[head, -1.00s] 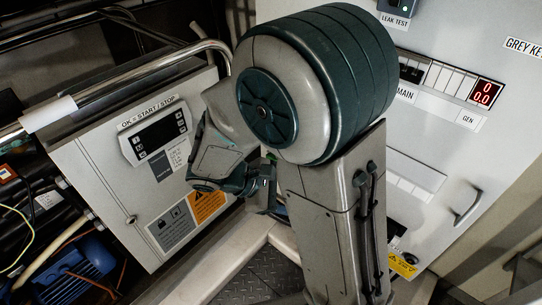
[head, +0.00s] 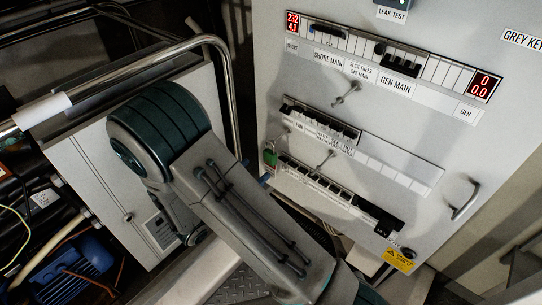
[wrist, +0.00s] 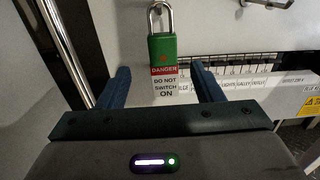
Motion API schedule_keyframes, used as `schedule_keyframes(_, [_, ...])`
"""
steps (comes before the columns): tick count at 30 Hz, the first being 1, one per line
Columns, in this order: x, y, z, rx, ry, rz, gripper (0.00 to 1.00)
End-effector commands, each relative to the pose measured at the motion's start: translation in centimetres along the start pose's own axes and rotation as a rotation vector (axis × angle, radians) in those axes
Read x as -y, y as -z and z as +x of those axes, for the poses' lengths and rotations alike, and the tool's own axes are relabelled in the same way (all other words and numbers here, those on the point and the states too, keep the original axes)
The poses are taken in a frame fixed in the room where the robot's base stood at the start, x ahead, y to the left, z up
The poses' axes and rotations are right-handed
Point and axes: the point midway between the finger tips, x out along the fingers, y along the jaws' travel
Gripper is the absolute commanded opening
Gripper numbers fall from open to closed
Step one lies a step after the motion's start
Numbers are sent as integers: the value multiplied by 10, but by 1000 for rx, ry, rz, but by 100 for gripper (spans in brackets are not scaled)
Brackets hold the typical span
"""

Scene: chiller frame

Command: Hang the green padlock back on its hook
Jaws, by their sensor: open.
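The green padlock (wrist: 162,46) is upright in the wrist view, with its silver shackle (wrist: 160,14) at the top. A red and white "DANGER DO NOT SWITCH ON" label (wrist: 165,82) covers its lower part. My gripper (wrist: 160,68) is open, one blue finger on each side of the label, below the green body. The fingers look apart from the padlock. In the head view a small green patch, likely the padlock (head: 270,157), shows at the left end of the lowest breaker row. What the shackle hangs on, and the hook, I cannot make out.
The grey panel (head: 400,150) carries rows of breakers (head: 335,187), small levers and a handle (head: 465,200) at right. A bent metal pipe (head: 228,85) and a grey box (head: 95,185) stand left of it. In the wrist view a metal rail (wrist: 65,45) runs close on the left.

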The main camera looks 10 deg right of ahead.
Motion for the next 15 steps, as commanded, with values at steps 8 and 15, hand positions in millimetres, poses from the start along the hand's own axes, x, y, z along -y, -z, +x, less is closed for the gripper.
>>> schedule_keyframes(8, [0, 0, 25, -1, 0, 1, 60])
schedule_keyframes(15, [4, -1, 60, 0, 2, 0, 60])
